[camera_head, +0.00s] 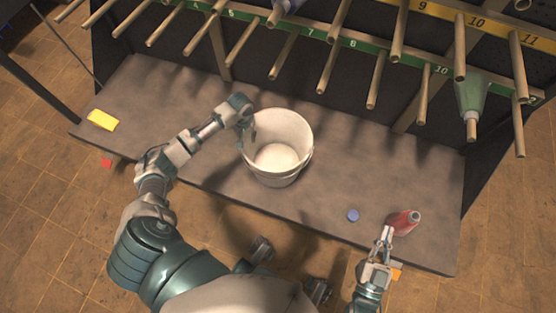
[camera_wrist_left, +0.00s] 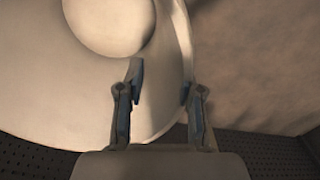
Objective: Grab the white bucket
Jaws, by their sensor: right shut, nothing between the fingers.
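The white bucket (camera_head: 283,170) stands upright on the grey table, with its open top facing me. My left gripper (camera_head: 246,118) is at the bucket's left rim. In the left wrist view, the bucket (camera_wrist_left: 40,80) fills the upper left, and the fingers of my left gripper (camera_wrist_left: 163,95) are apart at its rim. One finger is over the bucket's inside and the other is by its outer edge. Whether either touches the wall is unclear. My right gripper (camera_head: 387,234) is shut and empty at the table's front right.
A red bottle (camera_head: 403,222) lies just beside my right gripper. A blue round cap (camera_head: 353,215) is left of it. A yellow block (camera_head: 102,120) lies at the table's far left. A rack with pegs (camera_head: 310,55) overhangs the back, holding a green bottle (camera_head: 472,98).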

